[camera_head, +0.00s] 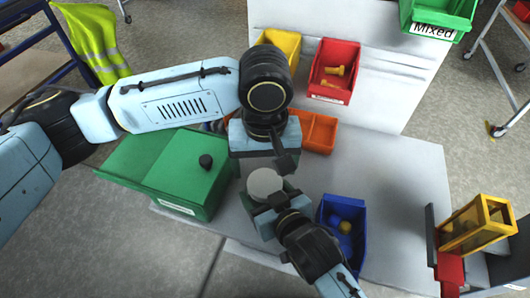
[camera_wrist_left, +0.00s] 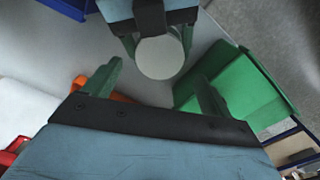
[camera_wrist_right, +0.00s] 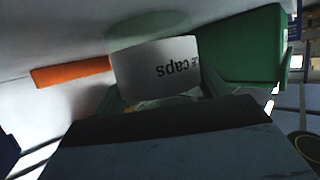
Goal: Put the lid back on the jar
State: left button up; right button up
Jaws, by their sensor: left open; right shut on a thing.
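A white jar (camera_wrist_right: 155,70) with "caps" lettering, upside down in the right wrist view, is held between the fingers of my right gripper (camera_wrist_right: 160,98). Its pale round top (camera_head: 265,183) faces up in the head view and also shows in the left wrist view (camera_wrist_left: 160,57). I cannot tell whether that top is a lid or the jar's mouth. My left gripper (camera_head: 266,150) is open and empty, just behind the jar, its fingers spread in the left wrist view.
The green box (camera_head: 150,170) stands left of the jar. A blue bin (camera_head: 328,205) with balls is to the right, an orange bin (camera_head: 321,138) behind. Red (camera_head: 350,55) and yellow (camera_head: 290,40) bins are at the back. The grey table (camera_head: 400,190) is clear on the right.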

aim_at(265, 182)
pick_arm(q)
jog(key=shift+f, duration=2.4)
jog(key=c, duration=1)
jog(key=shift+m, duration=1.7)
jog(key=o, duration=1.1)
jog(key=shift+c, duration=0.2)
jog(key=shift+r, duration=2.3)
